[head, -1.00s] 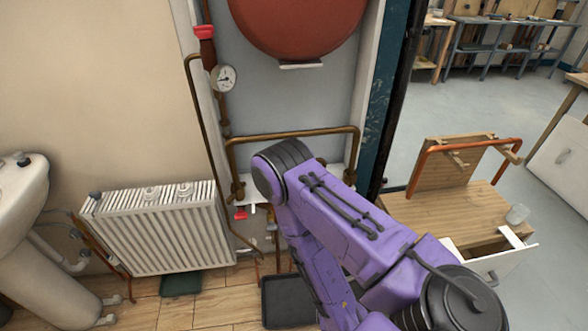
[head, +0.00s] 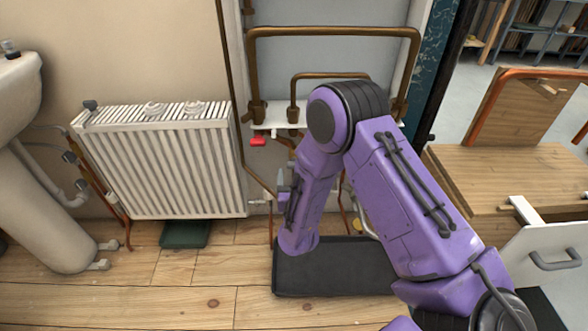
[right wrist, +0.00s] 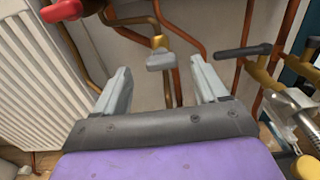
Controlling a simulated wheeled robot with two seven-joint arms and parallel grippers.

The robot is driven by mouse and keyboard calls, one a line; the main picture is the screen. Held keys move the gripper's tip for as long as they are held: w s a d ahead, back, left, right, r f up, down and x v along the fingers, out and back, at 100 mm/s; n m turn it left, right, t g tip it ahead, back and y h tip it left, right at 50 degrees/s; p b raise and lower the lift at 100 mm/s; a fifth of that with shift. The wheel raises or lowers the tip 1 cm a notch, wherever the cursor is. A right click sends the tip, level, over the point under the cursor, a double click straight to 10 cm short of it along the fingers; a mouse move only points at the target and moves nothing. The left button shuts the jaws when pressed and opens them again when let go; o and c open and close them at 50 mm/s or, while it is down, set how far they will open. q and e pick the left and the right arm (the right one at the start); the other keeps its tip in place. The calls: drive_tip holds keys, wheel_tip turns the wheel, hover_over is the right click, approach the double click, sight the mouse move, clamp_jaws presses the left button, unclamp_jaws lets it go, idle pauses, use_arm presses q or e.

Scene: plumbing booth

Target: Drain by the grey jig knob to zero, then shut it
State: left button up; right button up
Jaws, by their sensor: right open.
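In the right wrist view a small grey knob (right wrist: 160,60) sits on a brass valve on a copper pipe. It lies between and beyond the fingertips of my right gripper (right wrist: 160,82), which is open with nothing between its fingers. In the head view my purple right arm hides most of the pipework, and my right gripper (head: 284,188) shows only in part, pointing at the pipes under the white shelf. The pressure gauge is out of view now, so its reading cannot be seen. My left gripper is not in view.
A red handle (head: 258,141) is left of my arm; it also shows in the right wrist view (right wrist: 62,10). A dark lever (right wrist: 243,51) sits right of the knob. A white radiator (head: 160,165) stands left, a black tray (head: 335,275) below, a wooden bench (head: 500,178) right.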

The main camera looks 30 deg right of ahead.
sight(291, 168)
drive_tip(key=b+x, duration=0.1)
drive_tip(key=x, duration=0.5)
drive_tip(key=shift+f, duration=0.1)
drive_tip(key=c, duration=1)
drive_tip(key=shift+o, duration=0.2)
drive_tip(key=shift+n, duration=0.3)
drive_tip(key=n, duration=0.2)
drive_tip(key=n+p, duration=0.1)
drive_tip(key=shift+a+n+p, duration=0.2)
drive_tip(key=shift+n+p, duration=0.1)
drive_tip(key=shift+n, duration=0.1)
drive_tip(key=n+p, duration=0.1)
drive_tip(key=n, duration=0.3)
drive_tip(key=shift+a+f+n, duration=0.1)
drive_tip(key=shift+a+n, duration=0.05)
drive_tip(key=shift+n, duration=0.15)
drive_tip(key=n+p, duration=0.1)
drive_tip(key=n, duration=0.4)
drive_tip(key=shift+w+f+p, duration=0.1)
drive_tip(key=shift+f+p, duration=0.05)
drive_tip(key=shift+p, duration=0.25)
drive_tip(key=shift+a+f+n+p, duration=0.15)
drive_tip(key=shift+n+p, duration=0.3)
drive_tip(key=shift+n, duration=1.55)
drive_tip(key=shift+f, duration=0.1)
